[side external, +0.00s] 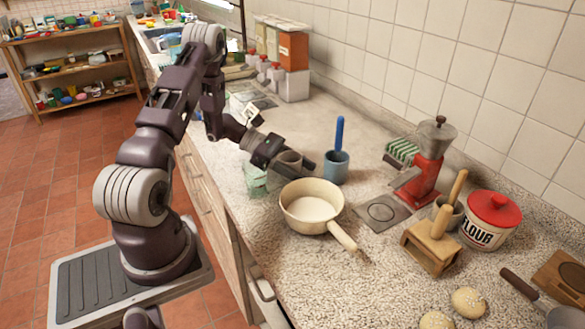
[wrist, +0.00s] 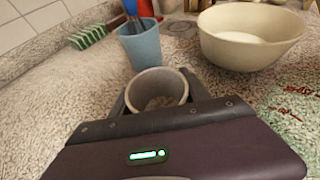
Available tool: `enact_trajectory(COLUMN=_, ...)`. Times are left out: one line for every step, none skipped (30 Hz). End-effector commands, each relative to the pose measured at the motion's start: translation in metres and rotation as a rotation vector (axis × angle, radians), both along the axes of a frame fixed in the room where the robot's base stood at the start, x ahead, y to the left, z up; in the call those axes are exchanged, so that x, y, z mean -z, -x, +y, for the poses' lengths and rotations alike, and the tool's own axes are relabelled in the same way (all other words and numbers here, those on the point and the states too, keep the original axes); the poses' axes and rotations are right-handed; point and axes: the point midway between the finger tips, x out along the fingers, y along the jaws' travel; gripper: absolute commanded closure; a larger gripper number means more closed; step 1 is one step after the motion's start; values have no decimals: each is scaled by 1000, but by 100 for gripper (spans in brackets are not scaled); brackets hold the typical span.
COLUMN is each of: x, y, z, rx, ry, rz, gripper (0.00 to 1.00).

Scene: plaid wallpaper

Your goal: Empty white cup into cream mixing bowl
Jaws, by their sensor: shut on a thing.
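My gripper (side external: 295,168) is shut on the cup (side external: 289,158), a pale grey-white cup, just left of and behind the cream bowl in the side view. In the wrist view the cup (wrist: 157,86) sits upright or nearly so between my fingers (wrist: 158,97), with some lumpy greyish contents at its bottom. The cream mixing bowl (side external: 297,191) has a handle pointing to the lower right and stands on the counter. The bowl (wrist: 250,52) is at the upper right of the wrist view, apart from the cup, with a whitish patch inside.
A blue cup (side external: 336,168) holding a blue-handled tool stands close behind the bowl; it also shows in the wrist view (wrist: 140,48). A pale green container (side external: 256,180) stands left of the bowl. A red grinder (side external: 425,165) and flour canister (side external: 489,222) are to the right.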

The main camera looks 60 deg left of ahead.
Motion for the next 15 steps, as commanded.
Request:
enact_trajectory(x=0, y=0, z=0, rx=0, ry=0, rz=0, gripper=90)
enact_trajectory(x=-1, y=0, z=0, rx=0, ry=-1, rz=-1, gripper=90)
enact_trajectory(x=-3, y=0, z=0, rx=-1, ry=-1, rz=-1, gripper=90)
enact_trajectory(x=-6, y=0, z=0, rx=-1, ry=0, rz=-2, gripper=90)
enact_trajectory(x=-11, y=-1, z=1, rx=-1, ry=-1, rz=-3, gripper=90)
enact_trajectory(x=-19, y=0, z=1, rx=-1, ry=-2, rz=-3, gripper=90)
enact_trajectory(x=-27, y=0, z=0, rx=0, ry=-2, rz=-4, gripper=90)
enact_trajectory(x=-35, y=0, z=1, rx=0, ry=-3, rz=-5, gripper=90)
enact_trajectory(x=-45, y=-1, z=1, rx=-1, ry=-3, rz=-5, gripper=90)
enact_trajectory(x=-53, y=0, z=1, rx=-1, ry=-4, rz=-4, gripper=90)
enact_trajectory(x=-60, y=0, z=1, rx=0, ry=-4, rz=-4, gripper=90)
enact_trajectory(x=-69, y=0, z=1, rx=0, ry=-4, rz=-4, gripper=90)
enact_trajectory(x=-76, y=0, z=0, rx=-1, ry=-2, rz=-3, gripper=90)
enact_trajectory(x=-81, y=0, z=0, rx=0, ry=-3, rz=-3, gripper=90)
enact_trajectory(x=-88, y=0, z=0, rx=-1, ry=-2, rz=-3, gripper=90)
